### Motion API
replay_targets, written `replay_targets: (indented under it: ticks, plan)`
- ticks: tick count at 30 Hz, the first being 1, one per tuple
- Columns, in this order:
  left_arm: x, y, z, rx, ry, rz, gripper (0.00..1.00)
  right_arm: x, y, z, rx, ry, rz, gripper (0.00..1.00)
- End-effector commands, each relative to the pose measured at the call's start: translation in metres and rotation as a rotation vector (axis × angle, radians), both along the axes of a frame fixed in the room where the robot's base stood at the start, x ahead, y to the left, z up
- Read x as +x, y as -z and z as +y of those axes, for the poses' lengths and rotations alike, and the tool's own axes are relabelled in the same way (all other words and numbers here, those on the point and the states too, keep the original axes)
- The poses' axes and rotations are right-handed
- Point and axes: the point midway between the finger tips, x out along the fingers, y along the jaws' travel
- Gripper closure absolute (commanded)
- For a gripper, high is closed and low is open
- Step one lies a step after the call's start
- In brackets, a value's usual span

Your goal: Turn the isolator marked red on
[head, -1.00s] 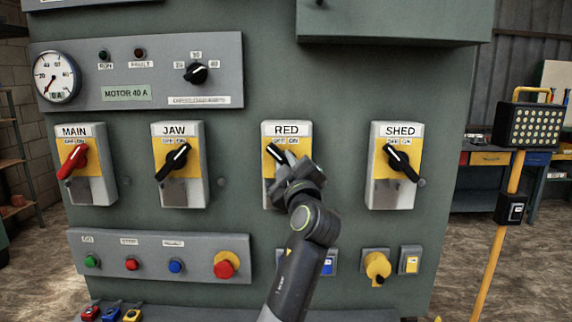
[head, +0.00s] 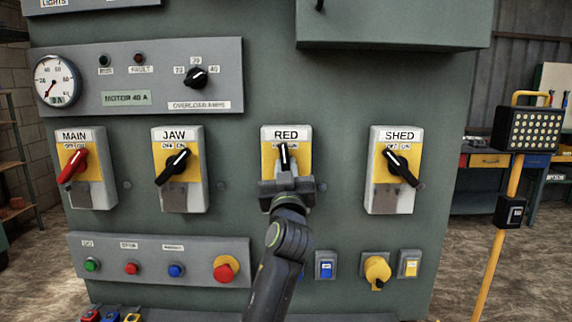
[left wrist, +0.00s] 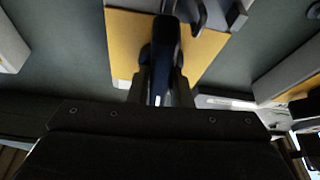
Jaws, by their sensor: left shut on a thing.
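The isolator marked RED (head: 302,150) is a grey box with a yellow plate and a black rotary handle (head: 284,155), third from the left in the row. The handle stands about upright in the head view. My left gripper (head: 286,180) is in front of it and covers the lower part of the box. In the left wrist view the dark handle (left wrist: 165,45) runs between the two fingers (left wrist: 161,85), with the yellow plate (left wrist: 125,40) behind. The gripper is shut on the handle. My right gripper is not in view.
The MAIN isolator (head: 102,180) with a red handle and the JAW isolator (head: 168,150) are to the left, the SHED isolator (head: 405,145) to the right. A button panel (head: 150,255) is below left, and a yellow rotary switch (head: 376,268) below right.

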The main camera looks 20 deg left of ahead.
Motion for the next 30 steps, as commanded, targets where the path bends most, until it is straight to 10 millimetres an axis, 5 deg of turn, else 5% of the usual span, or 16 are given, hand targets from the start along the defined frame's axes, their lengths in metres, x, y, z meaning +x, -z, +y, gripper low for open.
replay_targets:
  ticks: [30]
  plan:
    - [0.000,-0.008,-0.001,0.759,-0.001,0.219,1.00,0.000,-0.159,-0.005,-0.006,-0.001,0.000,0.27]
